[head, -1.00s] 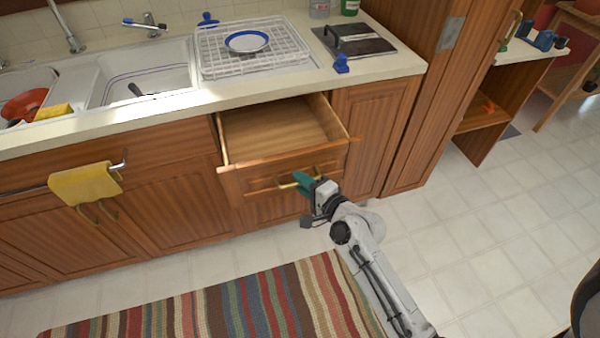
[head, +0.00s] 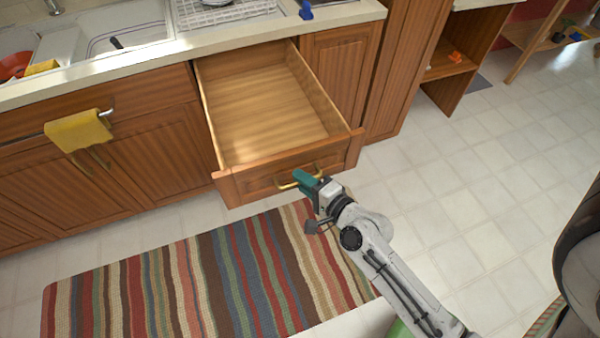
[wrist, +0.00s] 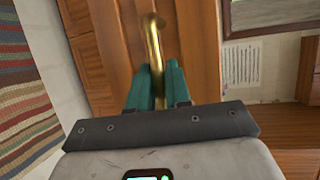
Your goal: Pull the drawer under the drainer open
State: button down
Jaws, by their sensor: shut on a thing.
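The wooden drawer (head: 229,183) under the drainer (head: 222,14) stands far out of the counter front, and its bare inside shows empty in the head view. A curved brass handle (head: 286,186) is on its front. My gripper (head: 299,178) is at the handle with its teal fingers. In the wrist view, the brass handle (wrist: 152,45) runs between the two teal fingers (wrist: 157,85), which are shut on it. The finger tips partly hide the handle in the head view.
A striped rug (head: 215,270) lies on the floor below and in front of the drawer. A yellow towel (head: 78,131) hangs on a rail at the left. Tall wooden cabinet sides stand to the right. Tiled floor (head: 450,190) is clear on the right.

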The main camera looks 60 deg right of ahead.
jog(key=shift+s+a, duration=0.1)
jog(key=c, duration=1.1)
grip_release()
jog(key=shift+c, duration=0.2)
jog(key=b+v, duration=0.2)
jog(key=v, duration=0.8)
jog(key=shift+s, duration=0.35)
jog(key=shift+a+r, duration=0.1)
jog(key=w+a+f+n+g+y, duration=0.3)
jog(key=a+n+y, duration=0.25)
jog(key=n, duration=0.25)
jog(key=s+f+n+g+h, duration=0.2)
jog(key=s+n+g, duration=0.5)
jog(key=n+g, duration=0.4)
jog(key=shift+f+n+g+h, duration=0.4)
jog(key=shift+f+n, duration=0.3)
jog(key=shift+n, duration=0.2)
